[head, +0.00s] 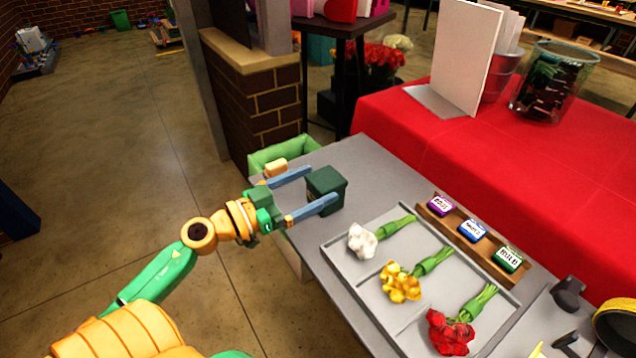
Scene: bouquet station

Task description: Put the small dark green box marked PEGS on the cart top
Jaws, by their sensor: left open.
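A small dark green box (327,191) stands at the far left end of the grey top (378,165). It looks upright, and I cannot read any marking on it from here. My left gripper (322,185) reaches in from the left with its two blue fingers apart, one on the far side of the box and one on the near side. It is open, and I cannot tell whether the fingers touch the box. My right gripper is not in view.
A grey tray (341,266) holds white, yellow and red flower bunches. A wooden rack (465,243) holds purple, blue and green labelled blocks. Behind is a red-covered table (450,139). A light green bin (262,157) and a brick pillar (275,105) stand beyond the left end.

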